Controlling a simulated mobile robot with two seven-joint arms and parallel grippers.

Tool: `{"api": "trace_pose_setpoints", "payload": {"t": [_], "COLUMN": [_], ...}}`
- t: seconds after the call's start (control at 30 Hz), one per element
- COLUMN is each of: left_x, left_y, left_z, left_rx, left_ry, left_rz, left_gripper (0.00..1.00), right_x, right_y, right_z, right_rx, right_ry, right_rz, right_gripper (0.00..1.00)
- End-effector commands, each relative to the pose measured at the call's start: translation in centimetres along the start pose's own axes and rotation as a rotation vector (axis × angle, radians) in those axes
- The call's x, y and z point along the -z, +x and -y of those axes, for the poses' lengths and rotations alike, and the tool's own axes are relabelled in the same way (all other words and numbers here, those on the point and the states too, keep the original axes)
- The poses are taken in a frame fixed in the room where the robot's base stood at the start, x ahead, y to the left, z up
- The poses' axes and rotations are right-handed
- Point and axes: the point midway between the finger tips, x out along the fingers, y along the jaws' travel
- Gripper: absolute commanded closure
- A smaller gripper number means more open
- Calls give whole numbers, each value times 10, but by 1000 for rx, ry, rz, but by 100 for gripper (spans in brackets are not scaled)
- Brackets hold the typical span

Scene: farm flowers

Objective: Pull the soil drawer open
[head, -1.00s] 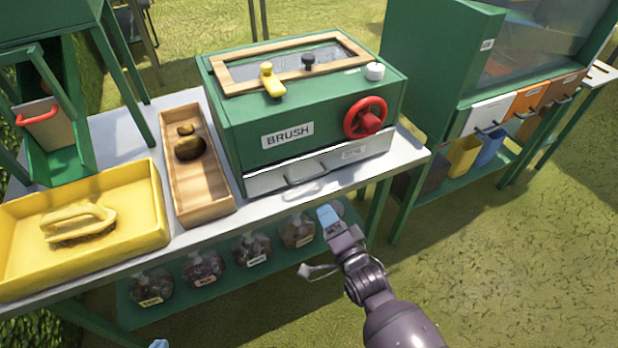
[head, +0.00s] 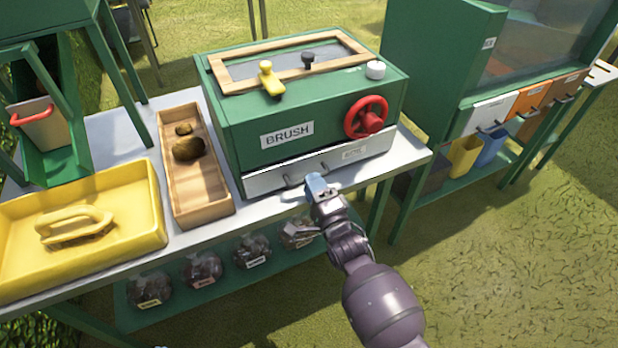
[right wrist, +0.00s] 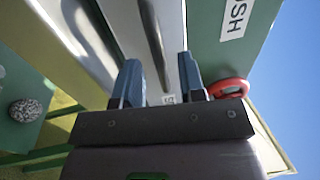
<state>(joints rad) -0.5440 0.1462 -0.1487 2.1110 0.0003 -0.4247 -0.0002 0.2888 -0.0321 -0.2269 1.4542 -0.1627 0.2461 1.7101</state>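The soil drawer (head: 265,181) is the pale metal front along the bottom of the green box marked BRUSH. It looks shut, flush with the box. Its bar handle (head: 291,181) is partly hidden by my right gripper (head: 318,187), which is at the drawer front. In the right wrist view the two blue fingers of the gripper (right wrist: 160,85) are apart. The dark handle bar (right wrist: 153,42) shows between them, with a gap to the fingers; whether they touch it is unclear. My left gripper is not in view.
A red handwheel (head: 366,118) sits on the box front, right of the gripper. A wooden tray (head: 218,207) and yellow tray (head: 150,235) stand left on the table. Grass to the right is clear.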

Motion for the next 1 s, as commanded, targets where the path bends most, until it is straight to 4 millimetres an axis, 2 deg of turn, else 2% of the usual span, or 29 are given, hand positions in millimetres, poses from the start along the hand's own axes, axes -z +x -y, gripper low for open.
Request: {"api": "trace_pose_setpoints", "payload": {"t": [0.2,0.57,0.83,1.0], "left_x": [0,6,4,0], "left_y": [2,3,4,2], "left_z": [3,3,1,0], "left_rx": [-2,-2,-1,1], "left_ry": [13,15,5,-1], "left_rz": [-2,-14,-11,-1], "left_gripper": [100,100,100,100], "right_x": [0,0,0,0], "right_y": [20,24,24,24], "right_z": [-1,0,0,0], "right_rx": [-1,0,0,0], "right_ry": [1,0,0,0], "right_rz": [0,0,0,0], "right_gripper": [63,63,100,100]}}
